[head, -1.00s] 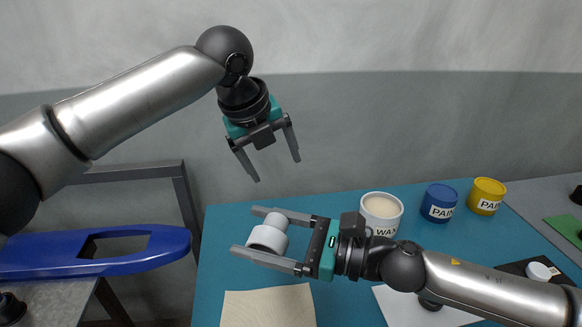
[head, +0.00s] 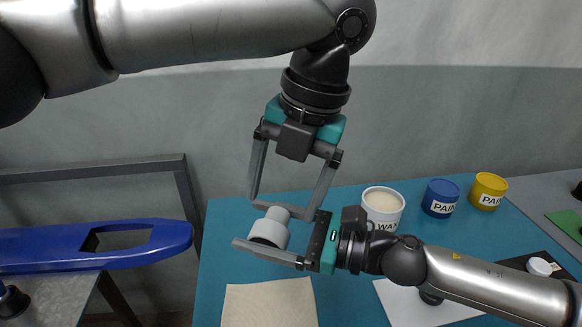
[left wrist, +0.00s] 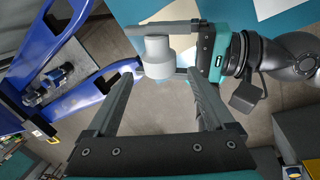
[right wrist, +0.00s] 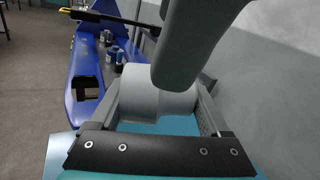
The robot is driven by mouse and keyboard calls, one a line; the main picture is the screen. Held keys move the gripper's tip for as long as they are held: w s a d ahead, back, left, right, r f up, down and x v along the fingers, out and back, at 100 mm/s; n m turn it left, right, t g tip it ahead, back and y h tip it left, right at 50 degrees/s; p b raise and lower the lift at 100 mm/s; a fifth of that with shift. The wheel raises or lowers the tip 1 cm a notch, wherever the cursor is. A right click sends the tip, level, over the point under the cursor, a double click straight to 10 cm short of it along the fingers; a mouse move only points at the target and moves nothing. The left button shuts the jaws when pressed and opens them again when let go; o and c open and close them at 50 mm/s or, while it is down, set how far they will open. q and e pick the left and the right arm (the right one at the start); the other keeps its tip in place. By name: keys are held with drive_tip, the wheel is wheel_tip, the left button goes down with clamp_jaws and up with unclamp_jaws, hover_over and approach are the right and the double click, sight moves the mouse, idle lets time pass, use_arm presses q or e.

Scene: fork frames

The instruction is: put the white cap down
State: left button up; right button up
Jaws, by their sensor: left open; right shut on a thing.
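The white cap (head: 269,229) is a pale stepped piece, a wide round part with a narrower one. My right gripper (head: 246,224) is shut on it and holds it above the table. The cap also shows between the fingers in the right wrist view (right wrist: 142,95) and ahead of the left fingers in the left wrist view (left wrist: 158,58). My left gripper (head: 283,207) is open and points down, its fingertips close to the cap and the right fingers. In the right wrist view a grey left finger (right wrist: 192,45) partly hides the cap. I cannot tell whether they touch.
A beige cloth or sheet (head: 270,303) lies on the blue table (head: 222,255) below. A white WAX pot (head: 383,208), a blue paint pot (head: 440,198) and a yellow one (head: 488,191) stand behind. A blue holed panel (head: 80,243) is at the left.

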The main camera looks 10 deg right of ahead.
sight(275, 223)
use_arm(q)
drive_tip(key=x, duration=0.7)
drive_tip(key=shift+f, duration=0.15)
drive_tip(key=shift+c, duration=0.2)
drive_tip(key=shift+d, duration=0.1)
drive_tip(key=c, duration=1)
drive_tip(key=shift+c, duration=1)
use_arm(e)
drive_tip(key=o, duration=1.1)
drive_tip(key=shift+o, duration=1)
